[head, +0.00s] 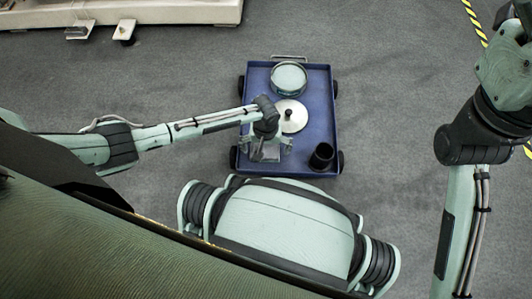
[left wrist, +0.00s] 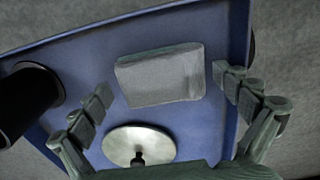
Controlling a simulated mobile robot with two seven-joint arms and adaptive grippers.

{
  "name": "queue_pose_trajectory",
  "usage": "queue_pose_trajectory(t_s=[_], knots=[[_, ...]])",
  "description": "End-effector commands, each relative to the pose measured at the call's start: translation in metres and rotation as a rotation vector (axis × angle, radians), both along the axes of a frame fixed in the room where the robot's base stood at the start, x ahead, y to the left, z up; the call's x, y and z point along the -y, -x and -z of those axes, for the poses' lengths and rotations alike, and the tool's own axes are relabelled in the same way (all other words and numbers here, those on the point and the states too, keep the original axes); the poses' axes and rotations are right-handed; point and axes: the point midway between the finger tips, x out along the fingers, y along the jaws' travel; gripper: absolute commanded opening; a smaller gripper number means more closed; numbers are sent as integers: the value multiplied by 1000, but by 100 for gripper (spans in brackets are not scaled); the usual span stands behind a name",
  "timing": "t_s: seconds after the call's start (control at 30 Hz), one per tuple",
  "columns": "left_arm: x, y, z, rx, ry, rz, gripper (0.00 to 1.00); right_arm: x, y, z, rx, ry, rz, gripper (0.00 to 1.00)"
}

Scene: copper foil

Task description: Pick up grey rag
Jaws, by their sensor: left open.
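The grey rag (left wrist: 160,74) is a flat, folded, roughly rectangular piece lying on the floor of a blue cart (left wrist: 75,42). In the left wrist view it sits between the fingertips of my left gripper (left wrist: 162,84), which is open, with a finger apart from it on each side. In the head view my left gripper (head: 266,151) hangs over the near left part of the blue cart (head: 318,100) and largely hides the rag. My right arm stands at the right edge of the head view; its gripper does not show.
A round metal lid (head: 291,116) with a dark knob lies close to my left gripper; it shows in the left wrist view too (left wrist: 120,142). A round pan (head: 288,78) stands at the cart's far end. A black cup (head: 321,157) stands at the near right corner.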

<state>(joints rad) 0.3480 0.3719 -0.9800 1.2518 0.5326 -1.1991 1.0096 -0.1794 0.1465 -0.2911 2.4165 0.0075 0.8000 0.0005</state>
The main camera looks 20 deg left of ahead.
Motion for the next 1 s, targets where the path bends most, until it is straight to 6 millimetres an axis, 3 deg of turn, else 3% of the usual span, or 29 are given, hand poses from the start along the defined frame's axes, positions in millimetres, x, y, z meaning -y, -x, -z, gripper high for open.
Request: queue_pose_trajectory(t_s=[0.23, 0.67, 1.0], knots=[[0, 0, 1, 0, 1, 1, 98, 0, 0, -1, 1, 2, 0, 98], [0, 0, 1, 0, 1, 1, 44, 0, 0, -1, 2, 2, 1, 98], [-2, 0, -5, 0, 0, 0, 44, 0, 0, -2, -14, -6, 0, 98]])
